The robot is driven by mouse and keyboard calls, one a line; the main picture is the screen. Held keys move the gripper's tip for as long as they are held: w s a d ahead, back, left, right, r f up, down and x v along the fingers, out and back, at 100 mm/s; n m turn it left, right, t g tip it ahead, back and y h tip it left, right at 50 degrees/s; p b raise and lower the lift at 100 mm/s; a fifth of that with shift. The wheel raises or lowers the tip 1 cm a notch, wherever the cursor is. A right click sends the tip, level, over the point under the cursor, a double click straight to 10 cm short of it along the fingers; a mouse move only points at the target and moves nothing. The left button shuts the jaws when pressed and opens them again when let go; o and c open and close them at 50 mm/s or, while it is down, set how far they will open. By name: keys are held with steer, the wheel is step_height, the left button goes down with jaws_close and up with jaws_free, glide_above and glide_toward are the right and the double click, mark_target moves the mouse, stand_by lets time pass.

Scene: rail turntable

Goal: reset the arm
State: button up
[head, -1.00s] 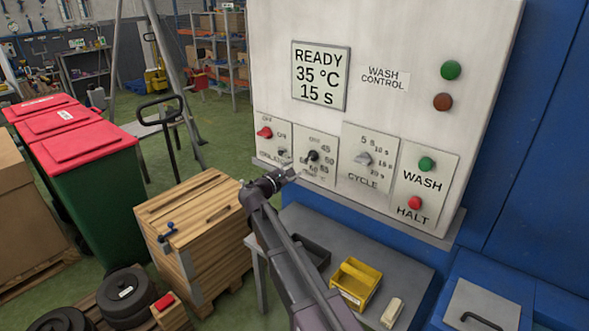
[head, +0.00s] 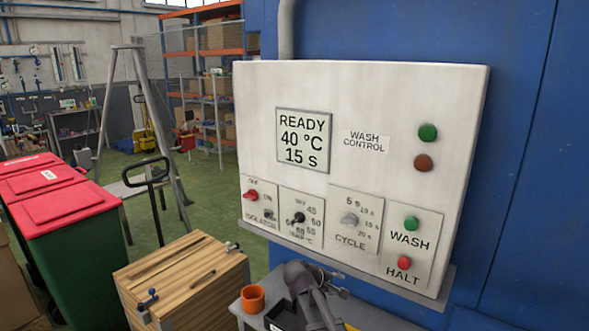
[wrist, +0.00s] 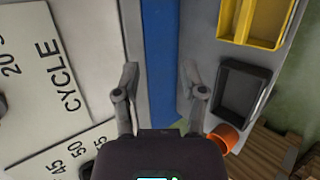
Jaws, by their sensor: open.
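My gripper (head: 334,280) is below the lower edge of the wash control panel (head: 380,100), over the bench, with the arm folded close. In the wrist view my gripper (wrist: 160,78) is open, with nothing between its two fingers. The panel's display (head: 303,140) reads READY, 40 °C, 15 S. The black temperature knob (head: 297,218), the red isolator switch (head: 251,195) and the grey cycle knob (head: 349,219) are clear of my gripper.
On the grey bench (head: 378,317) are an orange cup (head: 252,298), a dark tray (wrist: 243,87) and a yellow bin (wrist: 229,22). A wooden crate (head: 190,275) and red-lidded bins (head: 70,206) stand left. Green WASH (head: 411,223) and red HALT (head: 404,262) buttons are at the panel's lower right.

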steer(key=s+d+f+m+g+y, duration=0.2)
steer(key=s+f+m+g+y, duration=0.1)
steer(key=s, duration=0.6)
steer(key=s+d+f+m+g+y, duration=0.2)
steer(key=s+f+m+g+y, duration=0.1)
steer(key=s, duration=0.7)
steer(key=f+m+y, duration=0.1)
steer(key=m+y, duration=0.1)
steer(key=m, duration=0.1)
steer(key=shift+s+f+m+y, duration=0.15)
steer(key=shift+s+m+y, duration=0.05)
steer(key=shift+m+y, duration=0.1)
